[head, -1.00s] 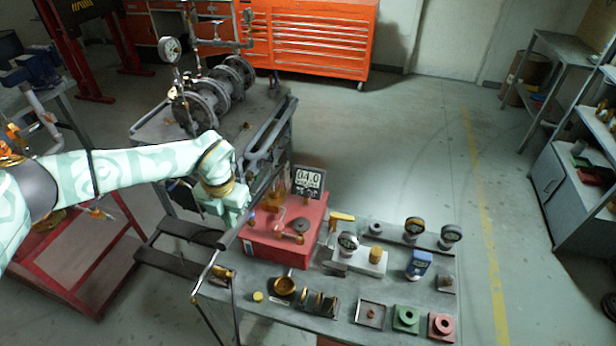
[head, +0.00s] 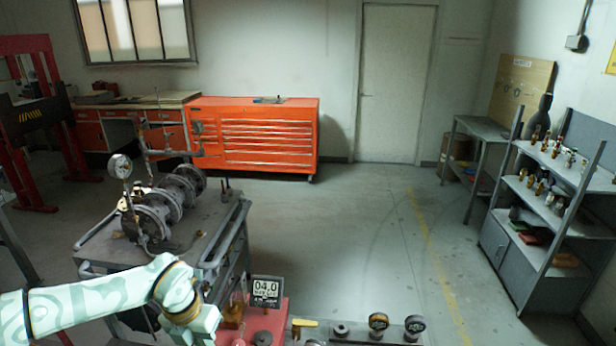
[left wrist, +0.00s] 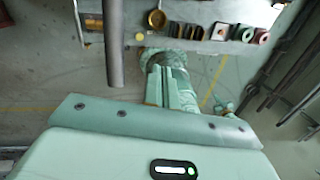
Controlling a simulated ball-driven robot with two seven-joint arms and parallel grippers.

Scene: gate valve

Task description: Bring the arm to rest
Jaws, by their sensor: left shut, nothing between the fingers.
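My left arm comes in from the left in the head view, pale green with a gold ring at the wrist. My left gripper (head: 202,328) is low in that view, beside the red box (head: 268,325) and in front of the trolley. Its fingertips are hard to make out there. In the left wrist view the pale green hand fills the bottom, and the gripper (left wrist: 165,88) is shut and empty above the floor. A grey bar (left wrist: 113,45) hangs to the left of the fingers in that view. My right gripper is not in view.
A grey trolley (head: 205,240) carries a flanged valve assembly (head: 165,205) with a gauge (head: 120,167). A bench with small parts (left wrist: 200,46) lies ahead in the wrist view. The red display box reads 04.0. Open floor (head: 350,230) lies to the right, before shelves (head: 545,225).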

